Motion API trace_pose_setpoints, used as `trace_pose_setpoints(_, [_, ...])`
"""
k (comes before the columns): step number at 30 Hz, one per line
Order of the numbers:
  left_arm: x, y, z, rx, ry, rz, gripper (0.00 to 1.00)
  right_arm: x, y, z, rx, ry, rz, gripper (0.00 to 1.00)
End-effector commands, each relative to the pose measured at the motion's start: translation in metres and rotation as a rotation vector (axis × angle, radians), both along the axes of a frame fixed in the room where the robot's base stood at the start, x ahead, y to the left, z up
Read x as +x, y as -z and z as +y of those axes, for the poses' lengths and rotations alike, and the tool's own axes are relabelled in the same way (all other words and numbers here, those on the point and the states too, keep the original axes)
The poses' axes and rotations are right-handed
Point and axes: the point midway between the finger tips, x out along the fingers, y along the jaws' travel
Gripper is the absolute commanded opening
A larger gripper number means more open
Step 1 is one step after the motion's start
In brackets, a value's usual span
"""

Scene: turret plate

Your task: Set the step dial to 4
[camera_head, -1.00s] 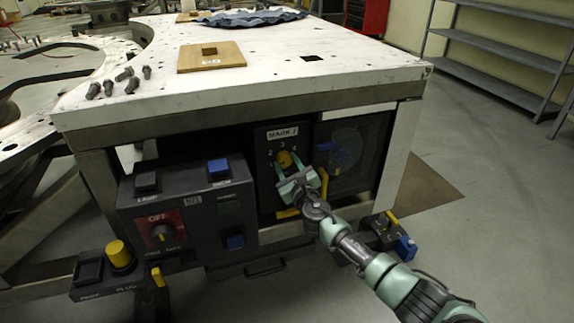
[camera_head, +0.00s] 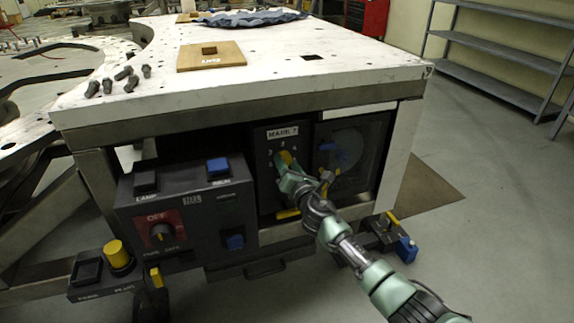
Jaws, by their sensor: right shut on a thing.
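My left gripper is not in view.
Left of the dial, a grey control box (camera_head: 190,205) sticks out with a red OFF switch plate (camera_head: 160,232) and blue buttons. A dark panel with a round dial and blue handle (camera_head: 333,155) is close on the right. The white table top (camera_head: 270,75) overhangs.

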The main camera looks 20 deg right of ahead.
Motion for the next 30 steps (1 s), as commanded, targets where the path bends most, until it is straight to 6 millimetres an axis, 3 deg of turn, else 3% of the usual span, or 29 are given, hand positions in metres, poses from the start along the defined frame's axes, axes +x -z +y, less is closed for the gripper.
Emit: trace_pose_setpoints(30, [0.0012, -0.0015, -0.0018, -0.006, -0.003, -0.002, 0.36, -0.0005, 0.0017, 0.0003, 0.966, 0.002, 0.037, 0.01])
